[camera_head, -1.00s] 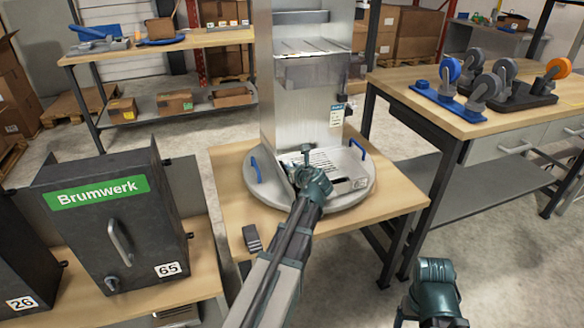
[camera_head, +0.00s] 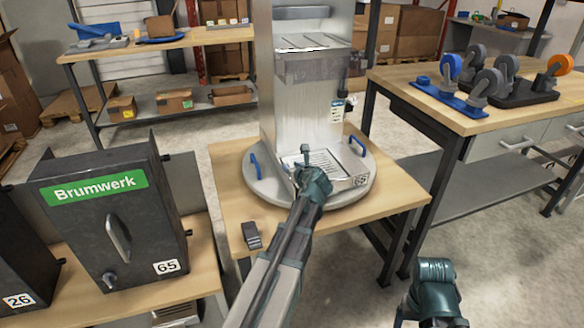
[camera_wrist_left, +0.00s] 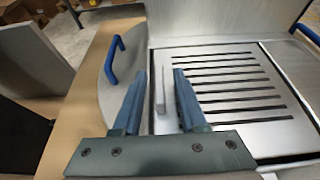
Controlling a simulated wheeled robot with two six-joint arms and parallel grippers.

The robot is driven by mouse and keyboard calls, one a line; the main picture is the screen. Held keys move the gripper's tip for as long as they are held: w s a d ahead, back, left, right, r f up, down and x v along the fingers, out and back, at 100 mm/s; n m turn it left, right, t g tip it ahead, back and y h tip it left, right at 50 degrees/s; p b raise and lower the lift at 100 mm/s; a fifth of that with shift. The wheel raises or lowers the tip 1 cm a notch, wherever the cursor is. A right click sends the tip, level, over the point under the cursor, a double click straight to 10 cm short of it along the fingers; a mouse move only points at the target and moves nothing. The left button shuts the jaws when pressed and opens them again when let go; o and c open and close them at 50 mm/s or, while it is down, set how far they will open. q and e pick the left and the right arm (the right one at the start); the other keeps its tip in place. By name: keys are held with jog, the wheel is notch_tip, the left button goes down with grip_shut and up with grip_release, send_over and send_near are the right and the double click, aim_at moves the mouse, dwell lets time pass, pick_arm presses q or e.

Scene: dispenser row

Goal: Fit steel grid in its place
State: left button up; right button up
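The steel grid (camera_wrist_left: 235,85) is a bright slotted plate lying in the shallow metal tray at the foot of the dispenser (camera_head: 295,105). It also shows in the head view (camera_head: 322,160), partly hidden by my left gripper (camera_head: 306,160). In the left wrist view my left gripper (camera_wrist_left: 160,75) has its two fingers apart over the left edge of the grid. A small upright metal tab (camera_wrist_left: 160,92) stands between the fingers, with a visible gap on its left side. My right gripper (camera_head: 435,295) is low at the bottom right, away from the grid; its fingers are not clear.
A round grey base (camera_head: 270,192) with blue handles (camera_head: 256,168) carries the dispenser on a wooden table (camera_head: 395,195). A small dark block (camera_head: 251,235) lies at the table's front left. A dark Brumwerk box (camera_head: 110,210) stands left; a bench with casters (camera_head: 450,68) is right.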

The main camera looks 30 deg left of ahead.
pick_arm(q)
jog(key=shift+o, duration=0.2)
jog(key=p+v, duration=0.5)
jog(key=v, duration=0.8)
jog(key=shift+s+d+r, duration=0.15)
jog(key=shift+d+r, duration=0.05)
jog(key=shift+d, duration=0.15)
